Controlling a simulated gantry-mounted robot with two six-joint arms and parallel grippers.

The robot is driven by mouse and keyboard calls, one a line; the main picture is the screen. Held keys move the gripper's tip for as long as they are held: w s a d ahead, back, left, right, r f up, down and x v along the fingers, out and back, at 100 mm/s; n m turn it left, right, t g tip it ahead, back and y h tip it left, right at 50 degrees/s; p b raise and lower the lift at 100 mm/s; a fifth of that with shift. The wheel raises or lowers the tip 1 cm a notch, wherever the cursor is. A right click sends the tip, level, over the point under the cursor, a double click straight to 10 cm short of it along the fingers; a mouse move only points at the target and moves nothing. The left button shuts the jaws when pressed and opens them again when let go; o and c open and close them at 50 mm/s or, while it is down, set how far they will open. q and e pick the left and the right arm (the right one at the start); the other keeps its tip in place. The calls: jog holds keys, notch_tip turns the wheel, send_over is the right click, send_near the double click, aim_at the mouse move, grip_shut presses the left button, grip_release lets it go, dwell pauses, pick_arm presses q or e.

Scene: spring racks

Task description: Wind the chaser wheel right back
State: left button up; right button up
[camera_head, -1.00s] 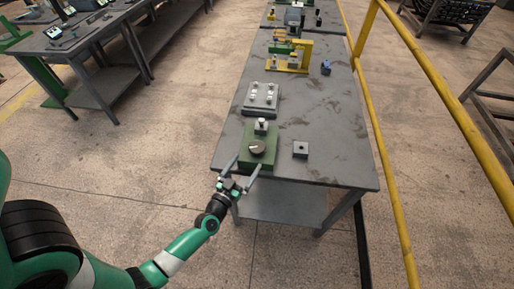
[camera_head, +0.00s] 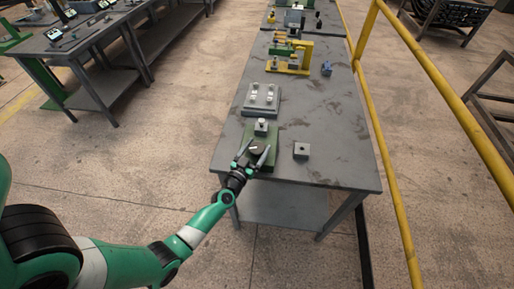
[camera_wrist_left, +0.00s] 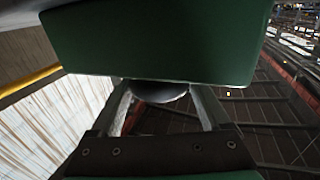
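The green block (camera_head: 265,133) stands near the front of the grey bench. A dark round wheel (camera_head: 257,146) with a light mark sits on it; I take this to be the chaser wheel. My left gripper (camera_head: 253,152) reaches in from the front, its two fingers spread on either side of the wheel. In the left wrist view the green block (camera_wrist_left: 160,40) fills the top, and the wheel's dark rim (camera_wrist_left: 160,91) shows between the fingers. The fingers look open; whether they touch the rim I cannot tell. My right gripper is not in view.
A small grey block (camera_head: 301,150) with a dark hole lies to the right. A grey plate with light pegs (camera_head: 262,98) lies behind. A yellow frame (camera_head: 290,62) stands farther back. A yellow rail (camera_head: 376,130) runs along the right side.

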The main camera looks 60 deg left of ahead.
pick_arm(q)
jog(key=c, duration=0.5)
jog(key=n+g+y+p, duration=0.1)
jog(key=p, duration=0.1)
jog(key=g+y+p, duration=0.1)
jog(key=shift+w+d+r+n+p, duration=0.1)
jog(key=shift+r+n+p, duration=0.2)
jog(key=shift+n+p, duration=0.1)
jog(key=shift+f+n+g+y+p, duration=0.15)
jog(key=shift+n+g+y+p, duration=0.35)
jog(key=shift+n+g+y, duration=0.35)
jog(key=shift+f+n+g+y, duration=0.15)
jog(key=shift+n+g+y, duration=0.3)
jog(key=shift+g, duration=0.3)
jog(key=shift+f+n+g+y+b, duration=0.1)
jog(key=shift+n+g+y+b, duration=0.25)
jog(key=shift+g, duration=0.25)
jog(key=n+g+b, duration=0.2)
jog(key=g+b, duration=0.1)
jog(key=b, duration=0.1)
jog(key=n+g+y+b, duration=0.1)
jog(key=n+g+b, duration=0.1)
jog(key=g+b, duration=0.2)
jog(key=n+g+b, duration=0.3)
jog(key=b, duration=0.2)
jog(key=shift+f+y, duration=0.25)
jog(key=shift+f, duration=0.05)
jog(key=shift+r+n+g+b, duration=0.25)
jog(key=shift+n+g+b, duration=0.1)
jog(key=shift+g+b, duration=0.5)
